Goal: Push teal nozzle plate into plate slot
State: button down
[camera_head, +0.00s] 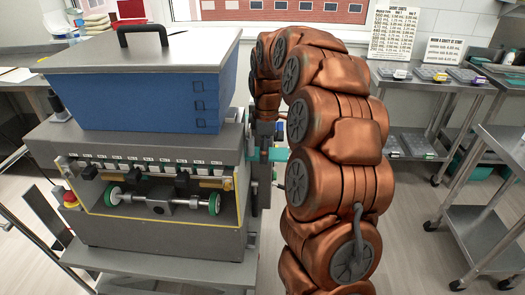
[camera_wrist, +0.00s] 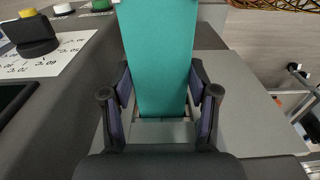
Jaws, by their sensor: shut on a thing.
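The teal nozzle plate (camera_wrist: 158,60) fills the middle of the wrist view, long and flat, running from between my fingers to the top edge. My gripper (camera_wrist: 160,95) is shut on it, one finger along each side. In the head view, my gripper (camera_head: 266,140) is beside the right side of the grey depositor machine (camera_head: 165,243), and a small teal part of the plate (camera_head: 278,154) shows there. The plate slot is not clearly visible. I cannot tell whether the plate's far end is inside it.
A blue hopper (camera_head: 150,103) with a steel lid (camera_head: 140,50) sits on the machine. My arm fills the middle of the head view. Steel shelving (camera_head: 420,118) with trays and a steel cart (camera_head: 500,215) stand at the right. Open floor lies between.

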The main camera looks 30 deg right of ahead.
jog(key=s+d+b, duration=0.1)
jog(key=s+d, duration=0.7)
jog(key=d, duration=0.3)
jog(key=shift+s, duration=0.2)
dwell(2.2)
jog(key=shift+a, duration=0.1)
dwell(0.9)
